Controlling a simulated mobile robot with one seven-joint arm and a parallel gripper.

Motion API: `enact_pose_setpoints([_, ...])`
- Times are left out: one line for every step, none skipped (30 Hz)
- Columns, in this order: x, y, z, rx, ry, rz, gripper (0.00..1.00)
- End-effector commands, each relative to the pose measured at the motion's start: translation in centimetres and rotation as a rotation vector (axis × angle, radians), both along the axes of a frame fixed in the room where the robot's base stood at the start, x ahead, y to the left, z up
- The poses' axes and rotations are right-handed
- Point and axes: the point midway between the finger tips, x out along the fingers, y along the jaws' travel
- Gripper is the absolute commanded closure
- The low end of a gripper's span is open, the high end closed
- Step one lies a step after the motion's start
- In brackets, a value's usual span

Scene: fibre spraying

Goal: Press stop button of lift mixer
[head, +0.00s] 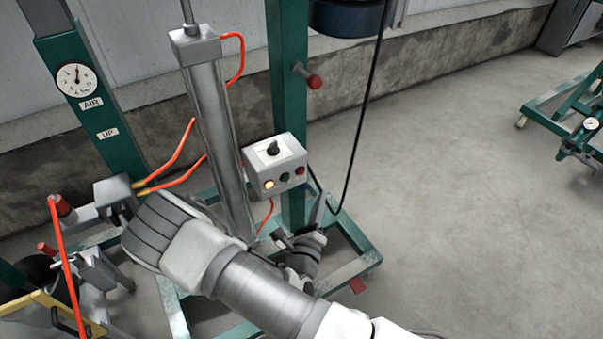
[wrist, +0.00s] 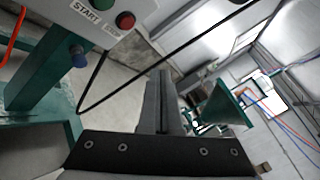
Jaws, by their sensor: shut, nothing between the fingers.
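The lift mixer's control box (head: 276,165) is white, with a black knob on top and a lit yellow lamp (head: 268,184) on its front. A green button (head: 285,177) and the red stop button (head: 300,171) sit beside the lamp. In the wrist view the red stop button (wrist: 125,20) is at the upper left, above a STOP label (wrist: 113,30). My gripper (head: 318,202) is below and right of the box, apart from it. In the wrist view my gripper (wrist: 159,74) has its fingers together and empty, pointing past the box's right side.
A green mixer frame (head: 290,80) stands behind the box, with a steel cylinder (head: 222,150) to its left. A black cable (head: 362,120) hangs just right of the box, near my gripper. Orange hoses (head: 180,150) run at the left. Open floor (head: 470,220) lies to the right.

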Motion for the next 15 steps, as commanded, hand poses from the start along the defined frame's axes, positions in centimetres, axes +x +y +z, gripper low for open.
enact_pose_setpoints([0.7,0.5,-0.2,0.005,-0.003,0.0,1.0])
enact_pose_setpoints([1.0,0.7,-0.2,0.007,-0.003,-0.001,1.0])
enact_pose_setpoints([1.5,1.0,-0.2,0.004,-0.003,0.0,1.0])
enact_pose_setpoints([1.9,1.3,-0.2,0.005,-0.003,0.0,1.0])
enact_pose_setpoints([2.2,1.5,-0.2,0.005,-0.003,0.0,1.0])
enact_pose_setpoints([2.7,1.9,-0.3,0.006,-0.003,-0.001,1.0])
enact_pose_setpoints([3.1,2.1,-0.2,0.005,-0.003,0.0,1.0])
enact_pose_setpoints([3.4,2.3,-0.2,0.004,-0.004,0.001,1.0])
enact_pose_setpoints([3.8,2.6,-0.2,0.005,-0.003,0.0,1.0])
enact_pose_setpoints([4.1,2.8,0.0,0.004,-0.002,0.0,1.0])
enact_pose_setpoints([4.4,2.9,0.0,0.003,-0.001,-0.001,1.0])
enact_pose_setpoints([4.7,3.2,0.0,0.004,-0.002,-0.001,1.0])
enact_pose_setpoints([4.9,3.3,0.0,0.003,-0.001,-0.002,1.0])
enact_pose_setpoints([5.1,3.4,0.0,0.003,-0.001,-0.002,1.0])
enact_pose_setpoints([5.4,3.6,0.0,0.002,-0.001,-0.001,1.0])
